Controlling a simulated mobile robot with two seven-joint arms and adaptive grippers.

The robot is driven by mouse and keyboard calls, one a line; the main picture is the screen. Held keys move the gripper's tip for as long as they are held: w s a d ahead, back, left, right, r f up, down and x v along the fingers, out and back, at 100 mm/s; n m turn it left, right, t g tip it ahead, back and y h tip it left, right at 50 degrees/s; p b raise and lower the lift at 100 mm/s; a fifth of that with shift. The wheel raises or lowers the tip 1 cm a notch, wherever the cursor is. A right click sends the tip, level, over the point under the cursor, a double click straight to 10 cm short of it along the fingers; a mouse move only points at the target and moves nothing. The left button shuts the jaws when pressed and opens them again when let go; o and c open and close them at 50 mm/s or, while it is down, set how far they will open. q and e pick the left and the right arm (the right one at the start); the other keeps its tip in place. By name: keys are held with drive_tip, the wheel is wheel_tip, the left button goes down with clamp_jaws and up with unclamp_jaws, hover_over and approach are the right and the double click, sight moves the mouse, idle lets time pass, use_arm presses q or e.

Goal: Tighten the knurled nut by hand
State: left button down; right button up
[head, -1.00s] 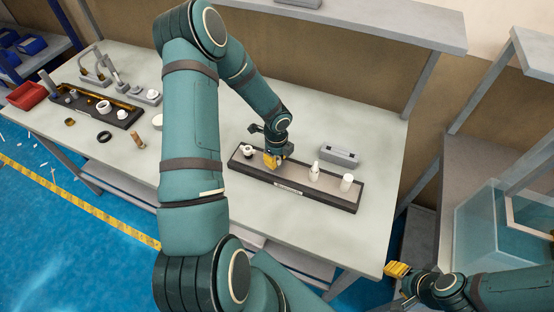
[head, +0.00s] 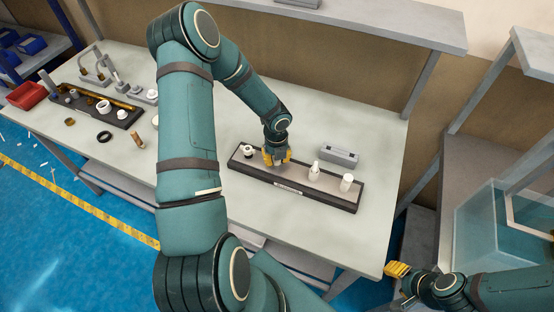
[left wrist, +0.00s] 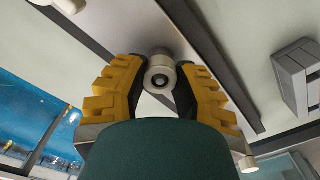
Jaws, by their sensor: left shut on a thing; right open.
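My left gripper (head: 277,158) points down over the dark long tray (head: 330,202) on the pale bench. In the left wrist view its yellow fingers sit on both sides of a pale round part (left wrist: 160,78) with a dark hole in its middle, and they are shut on it. I cannot tell whether this part is the knurled nut, as its surface detail is too small to see. In the head view the gripper hides it. My right gripper (head: 399,272) is open and empty, off the bench's right edge.
On the tray stand a small white part with a dark top (head: 248,152), a white bottle-like part (head: 315,170) and a white cylinder (head: 346,183). A grey block (head: 340,156) lies behind it. Another loaded tray (head: 119,122) is at the left. The bench front is clear.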

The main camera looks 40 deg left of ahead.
use_arm(q)
drive_tip(key=m, duration=0.3)
drive_tip(key=c, duration=1.1)
unclamp_jaws()
drive_tip(key=shift+r, duration=1.5)
drive_tip(key=o, duration=0.7)
